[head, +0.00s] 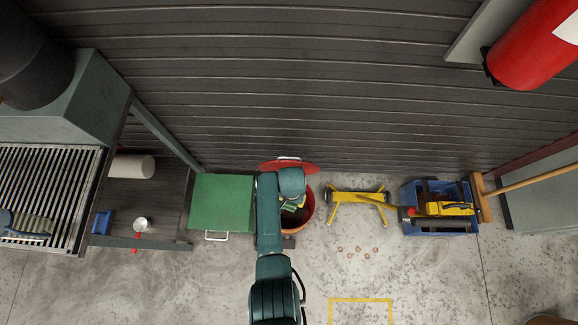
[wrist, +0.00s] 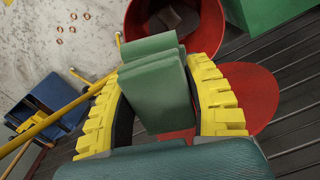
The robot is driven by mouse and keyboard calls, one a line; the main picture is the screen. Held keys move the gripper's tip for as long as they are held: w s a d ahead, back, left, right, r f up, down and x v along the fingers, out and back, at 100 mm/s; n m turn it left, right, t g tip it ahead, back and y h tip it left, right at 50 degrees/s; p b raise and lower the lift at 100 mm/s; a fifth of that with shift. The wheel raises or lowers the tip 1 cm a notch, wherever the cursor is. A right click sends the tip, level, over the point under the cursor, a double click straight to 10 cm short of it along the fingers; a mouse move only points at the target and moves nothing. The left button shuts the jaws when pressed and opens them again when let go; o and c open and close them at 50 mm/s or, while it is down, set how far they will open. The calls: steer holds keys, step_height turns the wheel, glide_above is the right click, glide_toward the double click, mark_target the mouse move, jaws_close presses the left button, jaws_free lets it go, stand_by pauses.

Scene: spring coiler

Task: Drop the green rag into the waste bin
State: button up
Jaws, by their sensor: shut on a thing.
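The green rag (wrist: 160,80) is folded and pinched between the yellow-padded fingers of my gripper (wrist: 163,66) in the wrist view. My gripper is shut on it. The red waste bin (wrist: 214,25) is open just beyond the rag, with its round red lid (wrist: 258,95) swung back. In the head view my gripper (head: 292,205) is over the mouth of the bin (head: 309,207), and the lid (head: 300,166) stands open toward the wall. My arm hides part of the bin there. How far the rag is above the rim is hard to tell.
A green box (head: 222,203) stands left of the bin. A yellow stand (head: 358,197) is to the right, then a blue crate (head: 411,193) of tools and a broom (head: 483,198). Small copper-coloured rings (head: 351,256) lie on the floor. A ribbed wall (head: 300,90) runs behind.

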steer(key=w+f+b, duration=0.1)
steer(key=f+b, duration=0.8)
steer(key=f, duration=0.1)
steer(key=w+f+m+b, duration=0.1)
steer(key=w+f+b, duration=0.1)
steer(key=f+b, duration=0.8)
steer(key=shift+w+f, duration=0.2)
steer(key=shift+w, duration=0.05)
steer(key=o, duration=1.2)
steer(key=shift+c, duration=0.2)
step_height(320, 180, up, 12)
